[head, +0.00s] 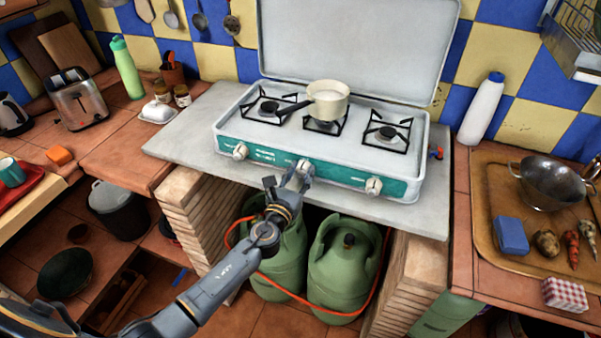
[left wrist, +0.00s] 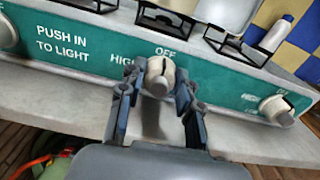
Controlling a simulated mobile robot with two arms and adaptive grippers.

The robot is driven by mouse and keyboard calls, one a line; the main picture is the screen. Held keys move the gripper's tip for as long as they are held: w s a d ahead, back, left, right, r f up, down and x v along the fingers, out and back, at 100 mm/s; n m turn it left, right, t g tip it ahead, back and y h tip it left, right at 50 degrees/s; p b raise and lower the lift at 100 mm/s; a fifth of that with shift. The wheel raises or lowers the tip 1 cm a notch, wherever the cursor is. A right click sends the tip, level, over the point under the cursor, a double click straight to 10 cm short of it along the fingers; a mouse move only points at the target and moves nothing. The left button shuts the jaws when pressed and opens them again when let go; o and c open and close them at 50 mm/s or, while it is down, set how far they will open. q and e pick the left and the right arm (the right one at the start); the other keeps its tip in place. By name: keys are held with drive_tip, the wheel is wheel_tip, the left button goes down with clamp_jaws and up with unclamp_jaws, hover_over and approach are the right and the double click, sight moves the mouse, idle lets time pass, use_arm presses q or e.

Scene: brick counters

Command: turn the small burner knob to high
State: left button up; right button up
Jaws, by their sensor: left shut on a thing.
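The white camping stove (head: 228,131) has a teal front panel with three cream knobs. My left gripper (head: 299,170) is at the middle knob, with its fingers closed on both sides of it. In the left wrist view, my left gripper (left wrist: 156,88) grips the middle knob (left wrist: 158,77). The knob's dark mark points up, roughly at the printed OFF; HIGH is printed to its left. The left knob (head: 240,151) and right knob (head: 373,186) are untouched. A cream saucepan (head: 328,103) stands over the middle burner. My right gripper is not in view.
The grey slab (head: 185,140) juts out below the panel. Green gas cylinders (head: 344,265) with an orange hose stand underneath. The stove lid (head: 350,45) is raised behind. A wooden tray (head: 492,205) with a metal colander (head: 550,182) lies on the right counter.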

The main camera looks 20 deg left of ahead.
use_arm(q)
drive_tip(key=shift+f+n, duration=0.1)
drive_tip(key=shift+n, duration=0.2)
drive_tip(key=n+b, duration=0.1)
drive_tip(key=n, duration=0.3)
drive_tip(key=shift+b, duration=0.35)
drive_tip(key=n+b, duration=0.1)
drive_tip(key=n, duration=0.3)
drive_tip(key=shift+a+n, duration=0.15)
drive_tip(key=shift+n, duration=0.15)
drive_tip(key=n+b, duration=0.1)
drive_tip(key=n, duration=0.3)
drive_tip(key=shift+f, duration=0.1)
drive_tip(key=shift+n, duration=2.1)
